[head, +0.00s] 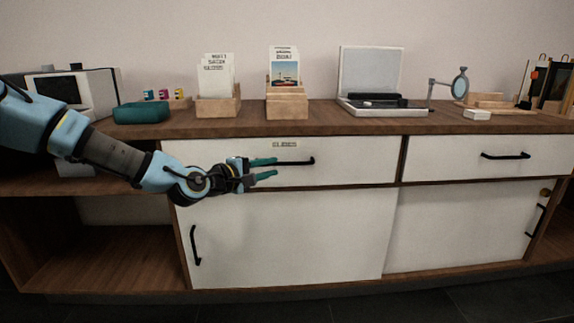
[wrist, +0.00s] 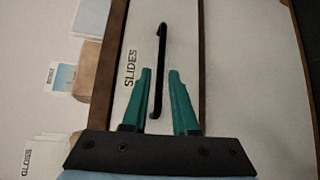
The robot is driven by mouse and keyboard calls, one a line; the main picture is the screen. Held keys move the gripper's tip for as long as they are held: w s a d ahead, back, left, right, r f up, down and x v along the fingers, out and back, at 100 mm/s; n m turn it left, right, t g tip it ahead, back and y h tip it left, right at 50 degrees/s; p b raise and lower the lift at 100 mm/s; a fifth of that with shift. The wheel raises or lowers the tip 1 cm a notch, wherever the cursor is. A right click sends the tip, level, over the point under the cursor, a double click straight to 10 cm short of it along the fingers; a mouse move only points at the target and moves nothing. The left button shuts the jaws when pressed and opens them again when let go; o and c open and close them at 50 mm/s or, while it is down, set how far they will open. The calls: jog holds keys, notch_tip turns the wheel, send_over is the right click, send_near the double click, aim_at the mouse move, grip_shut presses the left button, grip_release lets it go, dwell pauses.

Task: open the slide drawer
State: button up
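The slide drawer (head: 350,164) is a white front under the wooden top, with a small "SLIDES" label (head: 285,144) above its black bar handle (head: 296,162). The drawer looks shut. My gripper (head: 276,168) reaches in from the left, its two green fingers apart at the left end of the handle. In the wrist view the black handle (wrist: 161,60) runs lengthwise between and beyond the green fingertips (wrist: 160,76), with its near end between the fingers. The label (wrist: 130,68) shows beside it. The fingers do not appear closed on the handle.
A second drawer (head: 470,165) with a black handle is to the right. Sliding cabinet doors (head: 290,240) lie below. The top (head: 330,124) carries a teal tray (head: 141,113), wooden card boxes (head: 287,105), a lidded device (head: 371,85) and a magnifier (head: 460,84). An open shelf (head: 110,260) is at lower left.

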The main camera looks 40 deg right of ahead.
aim_at(285, 164)
jog(key=d, duration=0.4)
jog(key=d+f+b, duration=0.1)
jog(key=d, duration=0.2)
jog(key=shift+w+d, duration=0.1)
jog(key=shift+w, duration=0.2)
jog(key=shift+c, duration=0.3)
grip_shut()
jog(key=shift+f, duration=0.1)
dwell(0.6)
